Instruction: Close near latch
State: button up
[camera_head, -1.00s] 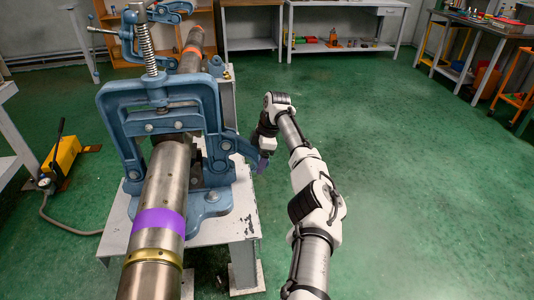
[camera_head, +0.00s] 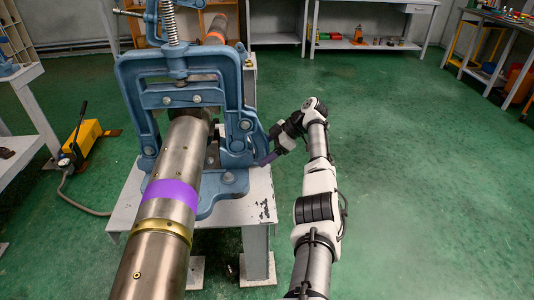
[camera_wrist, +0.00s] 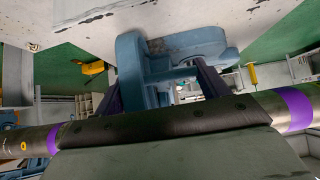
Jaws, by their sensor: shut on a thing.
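The near pipe vise (camera_head: 180,66) is a blue frame standing upright over a steel pipe (camera_head: 184,152) with a purple band. Its blue latch (camera_head: 250,138) is at the frame's lower right side, low by the base. My gripper (camera_head: 268,158) comes in from the right, its purple fingers at the latch's outer end. In the wrist view my gripper (camera_wrist: 158,86) has one finger on each side of the blue latch part (camera_wrist: 135,70), shut on it. Whether the latch is seated against the frame is hard to tell.
The pipe runs back toward a second vise behind. A grey support table (camera_head: 225,212) carries the near vise. A yellow pump (camera_head: 86,138) with a hose stands on the floor at left. The green floor (camera_head: 420,180) on the right is clear.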

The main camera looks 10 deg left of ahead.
jog(key=shift+f, duration=0.1)
jog(key=o, duration=1.4)
jog(key=shift+c, duration=0.2)
jog(key=s+b+v, duration=0.1)
jog(key=v, duration=0.6)
jog(key=shift+w+r+b, duration=0.2)
jog(key=shift+w+b, duration=0.2)
jog(key=shift+w, duration=0.05)
jog(key=shift+d+f, duration=0.1)
jog(key=shift+d, duration=0.1)
